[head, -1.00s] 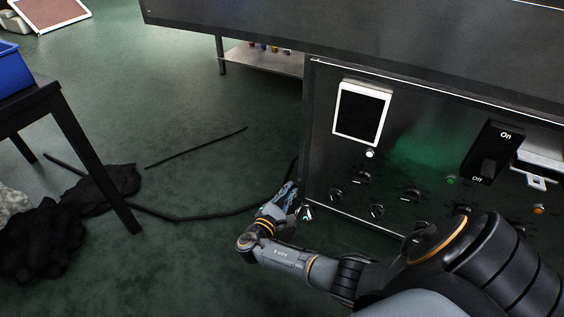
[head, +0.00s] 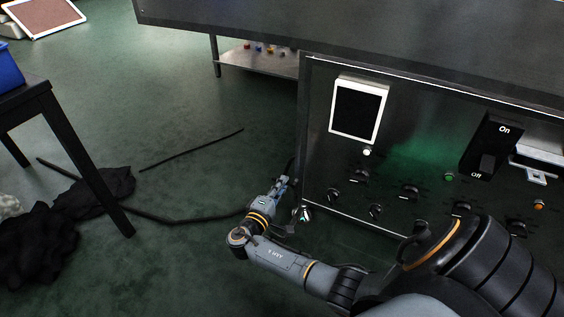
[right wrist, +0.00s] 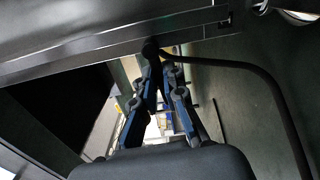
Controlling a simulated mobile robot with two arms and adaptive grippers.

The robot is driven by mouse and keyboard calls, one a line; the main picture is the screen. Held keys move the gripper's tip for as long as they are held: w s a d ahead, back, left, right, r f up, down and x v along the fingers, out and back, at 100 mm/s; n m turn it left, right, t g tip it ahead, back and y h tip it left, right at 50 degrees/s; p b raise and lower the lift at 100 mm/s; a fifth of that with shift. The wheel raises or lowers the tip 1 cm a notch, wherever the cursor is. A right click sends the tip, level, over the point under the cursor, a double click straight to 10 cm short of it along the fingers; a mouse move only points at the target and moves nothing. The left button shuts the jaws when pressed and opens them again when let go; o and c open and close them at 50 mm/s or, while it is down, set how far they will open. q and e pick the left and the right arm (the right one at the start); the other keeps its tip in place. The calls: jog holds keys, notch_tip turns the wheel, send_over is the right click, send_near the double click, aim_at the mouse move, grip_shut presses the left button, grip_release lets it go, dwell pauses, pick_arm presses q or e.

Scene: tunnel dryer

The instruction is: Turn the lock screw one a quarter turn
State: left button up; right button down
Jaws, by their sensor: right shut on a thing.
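My right gripper (head: 284,182) reaches down beside the left side of the control cabinet (head: 318,130). In the right wrist view its blue-and-black fingers (right wrist: 151,52) come together at a small dark round piece at the cabinet's edge. This piece looks like the lock screw (right wrist: 150,46); it is mostly hidden by the fingertips, so its slot and angle cannot be told. The fingers are shut on it. My left gripper is not in view.
The cabinet front carries a white-framed screen (head: 360,109), several black knobs (head: 410,191) and an On/Off switch (head: 489,148). A black cable (head: 190,218) lies on the floor and rises near my gripper. A dark table (head: 78,150) and black cloth (head: 35,245) are at left.

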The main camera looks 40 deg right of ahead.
jog(key=shift+a+m, duration=0.1)
jog(key=shift+m, duration=0.3)
jog(key=shift+r, duration=0.1)
